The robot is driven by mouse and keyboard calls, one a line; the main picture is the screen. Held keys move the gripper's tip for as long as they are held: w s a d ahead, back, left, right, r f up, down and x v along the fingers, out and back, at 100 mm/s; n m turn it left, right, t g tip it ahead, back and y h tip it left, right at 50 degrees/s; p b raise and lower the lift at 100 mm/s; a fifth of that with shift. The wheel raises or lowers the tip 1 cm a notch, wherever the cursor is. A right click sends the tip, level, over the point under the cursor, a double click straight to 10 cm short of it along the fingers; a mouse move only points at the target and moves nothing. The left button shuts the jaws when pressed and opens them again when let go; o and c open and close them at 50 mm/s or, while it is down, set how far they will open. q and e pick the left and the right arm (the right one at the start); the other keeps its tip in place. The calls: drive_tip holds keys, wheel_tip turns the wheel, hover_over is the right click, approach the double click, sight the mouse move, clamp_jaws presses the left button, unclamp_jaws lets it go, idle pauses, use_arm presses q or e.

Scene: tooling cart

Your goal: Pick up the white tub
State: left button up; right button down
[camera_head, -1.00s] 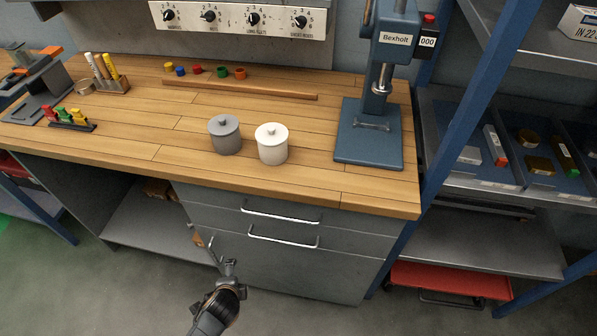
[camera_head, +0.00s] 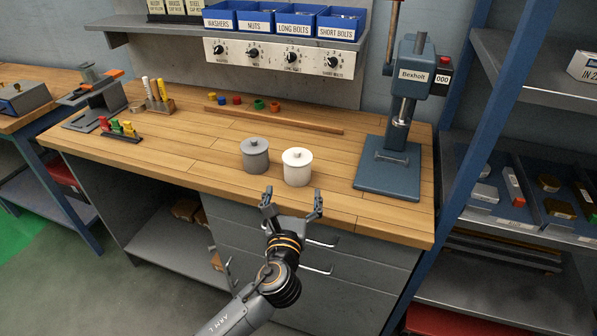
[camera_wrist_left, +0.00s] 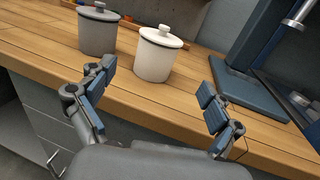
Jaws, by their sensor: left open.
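The white tub (camera_head: 297,168) has a lid with a small knob and stands upright on the wooden bench top (camera_head: 200,165) near its front edge. It also shows in the left wrist view (camera_wrist_left: 156,57), beyond and between my fingers. My left gripper (camera_head: 291,201) is open and empty at the bench's front edge, just short of the white tub and not touching it. In the left wrist view the open fingers (camera_wrist_left: 157,92) spread either side of the tub. My right gripper is not in view.
A grey lidded tub (camera_head: 255,155) stands close to the left of the white one. A blue press (camera_head: 390,170) stands to the right. A wooden strip (camera_head: 290,120) and several coloured pieces lie behind. Drawer handles (camera_head: 318,268) are below the front edge.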

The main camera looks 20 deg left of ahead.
sight(297, 169)
use_arm(q)
drive_tip(key=w, duration=0.4)
drive_tip(key=w+a, duration=0.1)
drive_tip(key=w, duration=0.2)
drive_tip(key=w+a, duration=0.1)
drive_tip(key=w, duration=0.3)
drive_tip(key=shift+w+a+f, duration=0.25)
drive_tip(key=shift+w+f, duration=0.1)
drive_tip(key=c, duration=1.2)
